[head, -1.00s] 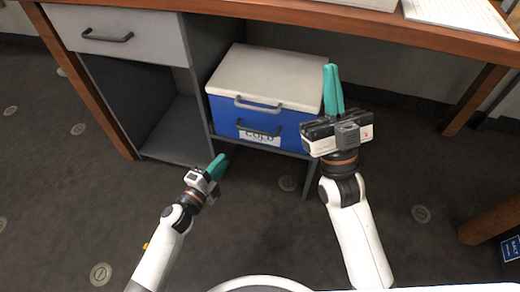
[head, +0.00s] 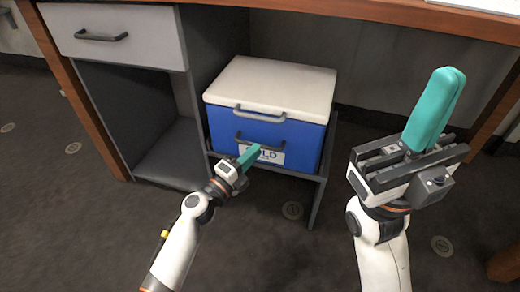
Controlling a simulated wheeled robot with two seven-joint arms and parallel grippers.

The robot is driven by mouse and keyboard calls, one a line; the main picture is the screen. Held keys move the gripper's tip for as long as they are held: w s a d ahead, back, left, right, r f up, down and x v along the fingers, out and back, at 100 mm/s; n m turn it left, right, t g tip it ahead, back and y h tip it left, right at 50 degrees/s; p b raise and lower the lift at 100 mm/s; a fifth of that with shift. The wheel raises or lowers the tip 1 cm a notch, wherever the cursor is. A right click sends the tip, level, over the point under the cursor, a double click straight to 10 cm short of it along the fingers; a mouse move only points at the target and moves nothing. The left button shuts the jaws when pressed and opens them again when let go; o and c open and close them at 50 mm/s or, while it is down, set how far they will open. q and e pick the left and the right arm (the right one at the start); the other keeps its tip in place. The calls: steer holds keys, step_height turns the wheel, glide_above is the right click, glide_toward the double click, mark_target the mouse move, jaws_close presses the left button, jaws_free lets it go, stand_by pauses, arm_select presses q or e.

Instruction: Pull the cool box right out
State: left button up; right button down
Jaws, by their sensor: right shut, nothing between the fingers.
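The cool box (head: 221,127), blue with a white lid (head: 275,82), sits on a low grey shelf under the desk. It has one grey handle (head: 260,114) at the lid's front edge and another dark handle (head: 258,142) on its blue front, above a white label (head: 268,156), partly covered by my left gripper. My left gripper (head: 249,157) points at the box front just below the lower handle. I cannot tell whether it touches the box, or how far its fingers are apart. My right gripper (head: 437,108) is shut and empty, raised to the right of the box.
A grey cabinet (head: 194,80) with a drawer (head: 115,36) and an open compartment stands left of the box. The desk top (head: 300,20) runs above the box. The shelf's right side panel (head: 324,180) stands beside it. The carpet (head: 120,240) in front is clear.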

arm_select(q)
steer(key=shift+b+x, duration=0.3)
steer(key=shift+x, duration=1.5)
jaws_close()
